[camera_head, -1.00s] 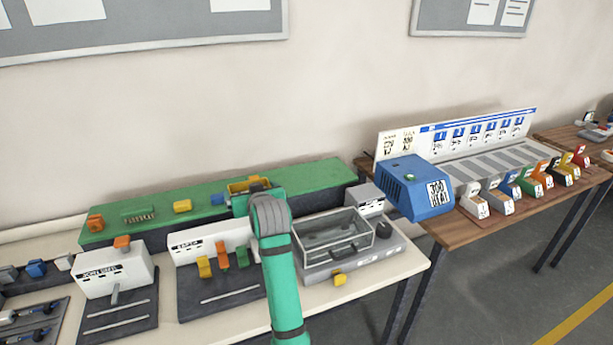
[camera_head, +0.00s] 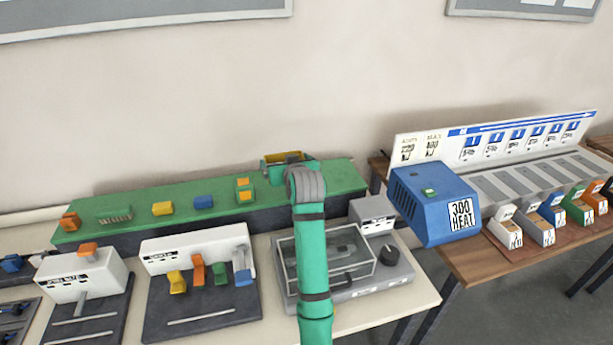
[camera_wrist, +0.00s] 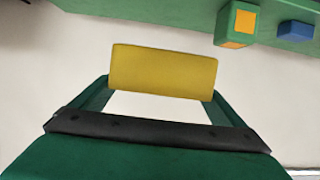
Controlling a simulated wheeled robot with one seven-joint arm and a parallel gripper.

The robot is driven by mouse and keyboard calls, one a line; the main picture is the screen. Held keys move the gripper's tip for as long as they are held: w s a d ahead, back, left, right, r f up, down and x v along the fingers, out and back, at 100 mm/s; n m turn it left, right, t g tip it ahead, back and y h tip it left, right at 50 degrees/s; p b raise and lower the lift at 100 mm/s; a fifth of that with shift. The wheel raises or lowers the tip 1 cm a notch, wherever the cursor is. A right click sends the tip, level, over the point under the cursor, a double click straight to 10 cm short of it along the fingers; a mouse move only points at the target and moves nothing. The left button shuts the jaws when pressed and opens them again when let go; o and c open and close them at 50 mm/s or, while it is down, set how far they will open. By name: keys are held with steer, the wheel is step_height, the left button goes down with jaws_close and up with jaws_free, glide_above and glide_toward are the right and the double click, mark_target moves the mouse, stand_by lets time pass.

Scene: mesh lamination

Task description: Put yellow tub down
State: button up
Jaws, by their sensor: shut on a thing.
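The yellow tub shows in the wrist view (camera_wrist: 163,72) as a plain yellow block shape between the two green fingers of my gripper (camera_wrist: 160,92). My gripper is shut on it. In the head view my gripper (camera_head: 286,160) is at the back, over or behind the right part of the green shelf (camera_head: 120,212). Only a little yellow shows there, and my grey and green arm hides much of that spot. I cannot tell whether the tub touches anything below.
On the shelf, left of my gripper, are a green block with orange faces (camera_head: 244,188), a blue block (camera_head: 203,201) and a yellow block (camera_head: 162,208). A clear-lidded box (camera_head: 350,262) stands beside my arm. A blue heater (camera_head: 433,205) is to the right.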

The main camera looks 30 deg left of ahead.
steer(key=w+f, duration=0.1)
steer(key=w, duration=0.3)
steer(key=w+f, duration=0.1)
steer(key=w, duration=0.1)
steer(key=shift+a+f, duration=0.3)
steer(key=shift+a, duration=0.05)
steer(key=w+f, duration=0.2)
steer(key=f, duration=0.1)
steer(key=w+f, duration=0.2)
steer(key=shift+a+f, duration=0.15)
steer(key=shift+a, duration=0.2)
steer(key=shift+w+d+f, duration=0.1)
steer(key=shift+w, duration=0.15)
steer(key=shift+w+f, duration=0.15)
steer(key=shift+f, duration=1.65)
steer(key=shift+f, duration=0.1)
steer(key=o, duration=0.8)
